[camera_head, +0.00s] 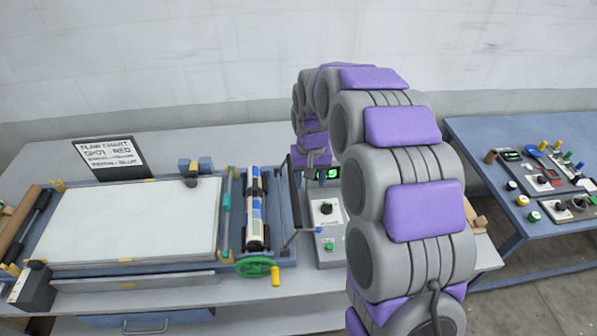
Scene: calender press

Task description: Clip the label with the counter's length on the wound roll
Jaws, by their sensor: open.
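The wound roll (254,212) lies lengthwise at the right end of the press, pale with blue, green and dark patches. The counter (327,174) shows small lit green digits above a grey control box; I cannot read them surely, though the last looks like a 9. My arm arches up from the lower right and bends down behind the counter. My gripper (314,158) is at its far end, behind and slightly left of the counter, apart from the roll. It is open; its fingertips are hard to make out. I cannot pick out a separate label.
The press bed (130,220) holds a white sheet. A green handwheel (253,267) with a yellow handle sits before the roll. A flaw chart (110,158) stands behind. A blue table (510,160) with controls is at right. My arm hides the middle right.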

